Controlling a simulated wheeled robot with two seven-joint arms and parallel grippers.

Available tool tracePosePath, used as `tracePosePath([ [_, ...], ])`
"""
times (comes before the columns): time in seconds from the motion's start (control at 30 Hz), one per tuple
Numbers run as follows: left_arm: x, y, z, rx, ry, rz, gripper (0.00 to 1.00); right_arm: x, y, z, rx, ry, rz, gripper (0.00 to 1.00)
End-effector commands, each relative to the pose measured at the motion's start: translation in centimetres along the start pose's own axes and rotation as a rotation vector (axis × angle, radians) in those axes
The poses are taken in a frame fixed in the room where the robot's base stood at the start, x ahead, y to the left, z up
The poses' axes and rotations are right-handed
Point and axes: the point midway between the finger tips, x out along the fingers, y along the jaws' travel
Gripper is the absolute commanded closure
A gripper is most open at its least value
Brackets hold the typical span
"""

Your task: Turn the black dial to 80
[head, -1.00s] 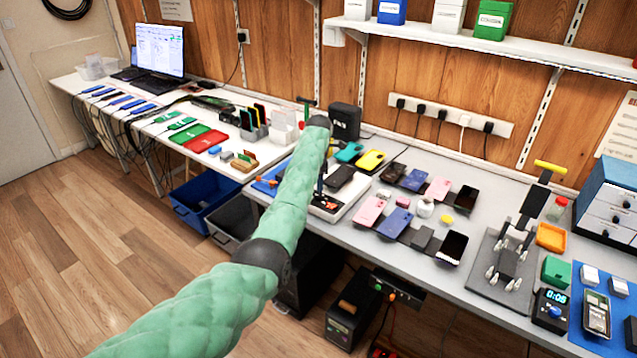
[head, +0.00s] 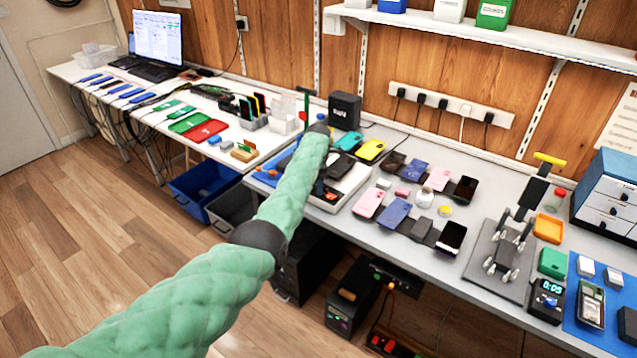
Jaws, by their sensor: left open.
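My left arm reaches up from the bottom left to the back of the grey bench. My left gripper (head: 320,184) is mostly hidden behind my forearm, over a white device (head: 348,188) with dark and orange parts. It is open; whether it touches anything is hidden. I cannot make out the black dial or any scale on it; part of the white device is covered by my arm. My right gripper is not in view.
Phones, including a pink phone (head: 369,204), lie in rows right of the white device. A black box (head: 344,111) stands behind. A timer (head: 547,299) and a black stand (head: 500,262) are at the right.

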Motion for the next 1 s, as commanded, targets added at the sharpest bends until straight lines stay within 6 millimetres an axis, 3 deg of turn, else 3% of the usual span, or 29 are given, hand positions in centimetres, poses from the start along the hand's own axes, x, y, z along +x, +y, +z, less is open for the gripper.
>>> tracePosePath([
  [0.17,0.0,0.0,0.0,0.000,0.000,0.000,0.53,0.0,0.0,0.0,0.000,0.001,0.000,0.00],
  [0.4,0.0,0.0,0.0,0.000,0.000,0.000,0.97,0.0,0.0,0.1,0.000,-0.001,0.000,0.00],
  [0.77,-0.1,0.0,0.0,0.049,0.000,0.001,0.97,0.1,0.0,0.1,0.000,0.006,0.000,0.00],
  [1.0,-0.2,0.0,0.0,0.200,0.000,0.001,0.97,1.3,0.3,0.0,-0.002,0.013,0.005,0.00],
])
